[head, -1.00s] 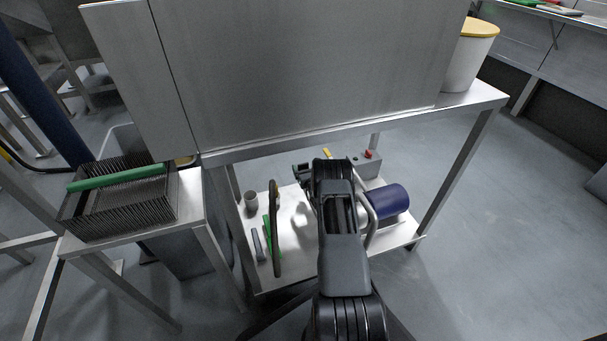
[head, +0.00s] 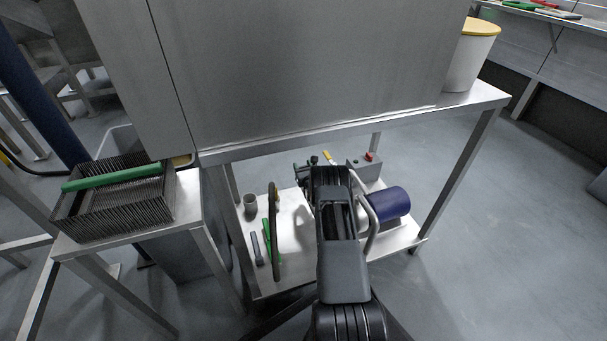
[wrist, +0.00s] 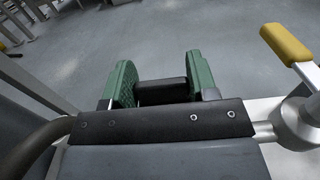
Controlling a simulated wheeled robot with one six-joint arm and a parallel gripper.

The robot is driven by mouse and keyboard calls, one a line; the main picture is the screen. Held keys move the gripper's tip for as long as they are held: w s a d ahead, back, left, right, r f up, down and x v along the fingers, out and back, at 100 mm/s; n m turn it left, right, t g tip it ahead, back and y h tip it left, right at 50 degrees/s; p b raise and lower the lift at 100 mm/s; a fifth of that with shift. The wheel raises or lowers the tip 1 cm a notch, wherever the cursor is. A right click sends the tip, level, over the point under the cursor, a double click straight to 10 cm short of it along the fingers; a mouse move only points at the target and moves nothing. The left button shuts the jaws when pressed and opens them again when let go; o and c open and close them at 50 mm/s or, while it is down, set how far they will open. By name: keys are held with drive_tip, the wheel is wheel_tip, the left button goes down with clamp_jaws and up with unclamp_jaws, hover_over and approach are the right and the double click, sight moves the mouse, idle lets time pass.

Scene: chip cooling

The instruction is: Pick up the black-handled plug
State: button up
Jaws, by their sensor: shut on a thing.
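The black-handled plug shows in the wrist view as a short dark cylindrical handle (wrist: 162,93). It lies across the gap between the green pads of my gripper (wrist: 160,84), which is shut on it. The rest of the plug is hidden behind the dark bar of my gripper. In the head view my gripper (head: 308,172) is over the lower shelf of the steel table, mostly covered by my own arm.
A yellow-handled metal fitting (wrist: 287,43) stands close on the right in the wrist view. The lower shelf (head: 293,220) holds a blue cylinder (head: 388,203), a grey cup (head: 250,203) and a grey box with a red button (head: 364,167). The steel tabletop edge (head: 330,137) is above.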

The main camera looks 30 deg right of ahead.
drive_tip(key=shift+c, duration=0.9)
drive_tip(key=shift+r, duration=0.15)
